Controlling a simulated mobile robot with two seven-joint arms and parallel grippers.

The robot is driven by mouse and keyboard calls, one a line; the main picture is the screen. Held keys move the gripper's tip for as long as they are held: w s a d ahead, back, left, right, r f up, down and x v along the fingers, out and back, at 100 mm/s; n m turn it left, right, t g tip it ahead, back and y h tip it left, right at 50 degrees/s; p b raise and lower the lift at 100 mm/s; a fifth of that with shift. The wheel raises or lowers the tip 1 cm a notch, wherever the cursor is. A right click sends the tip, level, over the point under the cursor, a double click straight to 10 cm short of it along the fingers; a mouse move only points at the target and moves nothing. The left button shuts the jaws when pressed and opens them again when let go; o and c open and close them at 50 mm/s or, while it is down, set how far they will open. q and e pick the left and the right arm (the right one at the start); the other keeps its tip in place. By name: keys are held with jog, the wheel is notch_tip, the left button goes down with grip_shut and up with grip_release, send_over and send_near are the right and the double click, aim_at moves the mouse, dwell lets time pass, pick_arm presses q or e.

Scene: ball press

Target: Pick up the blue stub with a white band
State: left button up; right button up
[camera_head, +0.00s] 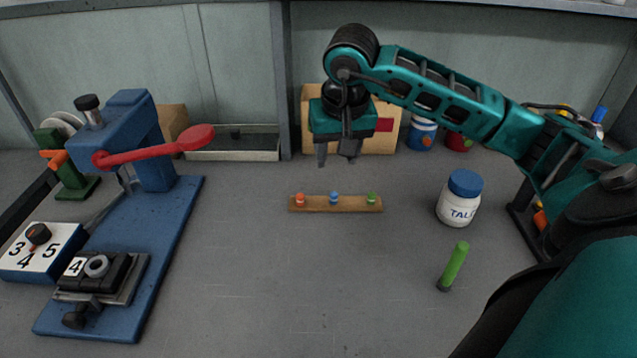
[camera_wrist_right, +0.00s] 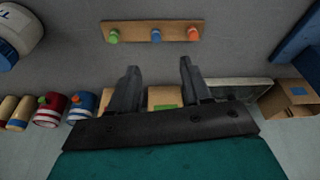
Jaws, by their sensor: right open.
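The blue stub (camera_head: 334,197) stands in the middle of a small wooden strip (camera_head: 352,207) on the grey bench. An orange-red stub (camera_head: 300,199) is to its left and a green stub (camera_head: 371,198) to its right. A white band is too small to make out clearly. In the right wrist view the blue stub (camera_wrist_right: 156,36) is at the top, beyond the fingertips. My right gripper (camera_head: 338,162) is open and empty, pointing down above and behind the strip, apart from the stubs. It also shows in the right wrist view (camera_wrist_right: 158,72). My left gripper is not in view.
A blue press (camera_head: 135,250) with a red lever (camera_head: 160,150) stands at the left. A talc jar (camera_head: 459,198) and a green stick (camera_head: 454,266) are at the right. A cardboard box (camera_head: 389,139) and tins (camera_head: 421,134) stand behind. The bench in front of the strip is clear.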

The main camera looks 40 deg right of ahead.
send_over(334, 194)
jog(key=s+a, duration=0.2)
notch_tip(334, 194, down, 7)
jog(key=x, duration=0.2)
jog(key=d+b+x, duration=0.1)
jog(key=x, duration=0.2)
jog(key=shift+w+d, duration=0.1)
jog(key=shift+w, duration=0.15)
grip_shut()
